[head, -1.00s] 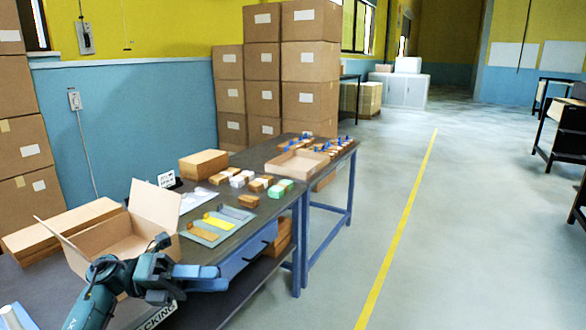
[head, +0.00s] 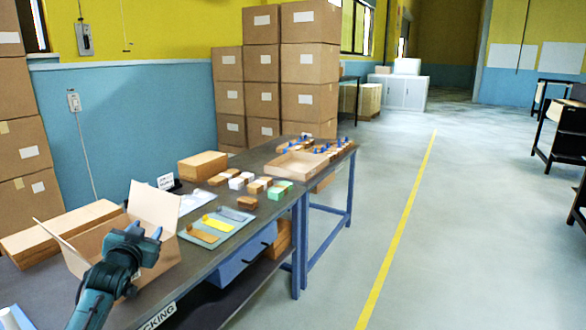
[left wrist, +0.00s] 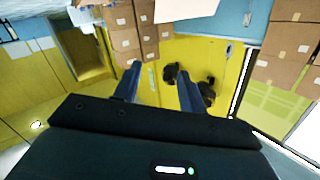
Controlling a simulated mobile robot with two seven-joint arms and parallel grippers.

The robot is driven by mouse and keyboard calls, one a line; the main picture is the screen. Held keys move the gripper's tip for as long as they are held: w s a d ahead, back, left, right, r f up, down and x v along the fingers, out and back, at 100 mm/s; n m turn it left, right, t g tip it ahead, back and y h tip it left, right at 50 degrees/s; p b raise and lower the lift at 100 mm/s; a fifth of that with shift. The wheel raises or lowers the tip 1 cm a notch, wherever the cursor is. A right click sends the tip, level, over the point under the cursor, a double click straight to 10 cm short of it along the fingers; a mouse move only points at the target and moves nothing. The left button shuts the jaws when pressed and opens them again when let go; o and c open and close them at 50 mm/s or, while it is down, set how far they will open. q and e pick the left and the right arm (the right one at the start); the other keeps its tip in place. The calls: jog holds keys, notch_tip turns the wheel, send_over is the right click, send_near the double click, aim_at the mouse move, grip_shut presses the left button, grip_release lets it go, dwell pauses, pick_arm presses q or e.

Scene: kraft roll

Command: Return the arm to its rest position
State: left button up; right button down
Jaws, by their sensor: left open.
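My left arm comes in from the bottom left of the head view, and its gripper (head: 146,231) is raised in front of the open cardboard box (head: 108,238), hiding part of it. The gripper's two fingers point up and stand apart with nothing between them. In the left wrist view the two fingers (left wrist: 158,88) are also spread and empty, with the room upside down behind them. My right gripper is in neither view.
The dark packing table (head: 215,262) holds a tray with yellow and brown pieces (head: 205,238), small boxes and blocks (head: 265,187), and a shallow carton (head: 296,164). Stacked cartons (head: 262,95) stand behind. The floor to the right (head: 480,230) is clear.

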pick_arm(q)
jog(key=s+d+f+m+g+h, duration=0.1)
jog(key=s+d+f+g+h, duration=0.1)
jog(key=s+d+f, duration=0.65)
jog(key=s+d+f+m+g+h, duration=0.15)
jog(key=s+d+f, duration=0.35)
jog(key=s+f, duration=0.65)
jog(key=s+d+f+n+g+h, duration=0.1)
jog(key=s+d, duration=0.3)
jog(key=s, duration=0.5)
jog(key=s+d+f+n+g, duration=0.1)
jog(key=s+d+f+g, duration=0.1)
jog(key=s, duration=0.8)
notch_tip(320, 180, down, 3)
jog(key=shift+s+d+r+h, duration=0.2)
jog(key=shift+d+h, duration=0.15)
jog(key=shift+d, duration=0.5)
